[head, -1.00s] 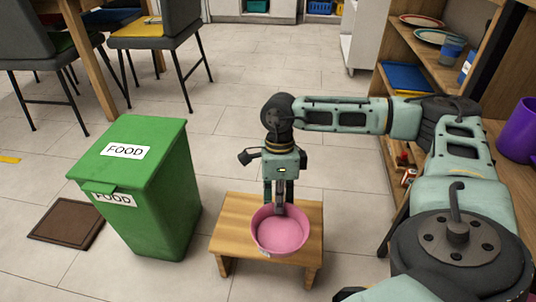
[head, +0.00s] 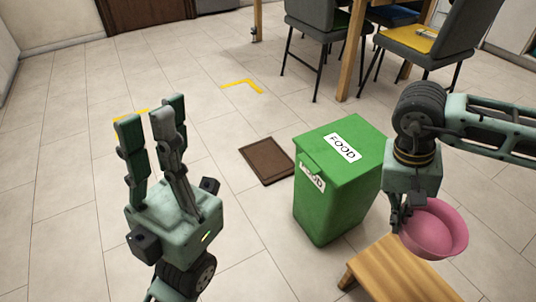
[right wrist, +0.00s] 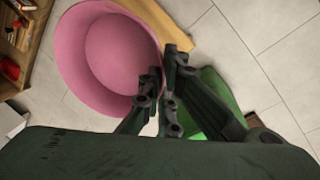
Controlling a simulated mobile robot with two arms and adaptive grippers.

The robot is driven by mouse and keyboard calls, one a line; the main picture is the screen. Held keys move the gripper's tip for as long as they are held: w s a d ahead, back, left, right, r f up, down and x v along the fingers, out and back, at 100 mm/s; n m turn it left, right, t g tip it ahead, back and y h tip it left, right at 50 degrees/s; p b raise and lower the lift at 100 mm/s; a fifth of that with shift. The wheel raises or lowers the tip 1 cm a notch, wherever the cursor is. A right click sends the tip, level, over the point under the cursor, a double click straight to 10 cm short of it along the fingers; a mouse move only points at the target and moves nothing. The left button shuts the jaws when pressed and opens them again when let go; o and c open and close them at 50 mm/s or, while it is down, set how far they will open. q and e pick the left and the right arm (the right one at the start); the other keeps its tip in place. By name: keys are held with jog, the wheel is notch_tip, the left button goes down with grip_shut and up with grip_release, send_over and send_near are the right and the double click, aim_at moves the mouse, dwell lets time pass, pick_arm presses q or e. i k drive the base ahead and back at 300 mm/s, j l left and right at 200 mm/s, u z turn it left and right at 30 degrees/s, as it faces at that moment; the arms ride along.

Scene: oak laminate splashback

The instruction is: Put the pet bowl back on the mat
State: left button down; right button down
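The pink pet bowl (head: 440,228) is in my right gripper (head: 402,212), which is shut on its rim. The bowl is tilted and held above the wooden stool. In the right wrist view the bowl (right wrist: 112,55) fills the upper left, with its wall between the fingers (right wrist: 162,85). The brown mat (head: 266,161) lies flat and bare on the floor, left of the green bin. My left gripper (head: 150,125) is raised in the left of the head view, fingers upward and apart, with nothing between them.
A green bin (head: 340,185) labelled FOOD stands between the mat and my right gripper. A small wooden stool (head: 395,275) is below the bowl. Chairs (head: 322,40) and a table stand behind. Floor left of the mat is clear.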

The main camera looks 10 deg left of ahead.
aim_at(267, 157)
jog(key=i+j+u, duration=0.35)
jog(key=i, duration=0.6)
jog(key=i+j+u, duration=0.1)
jog(key=i+u, duration=0.25)
jog(key=i, duration=0.65)
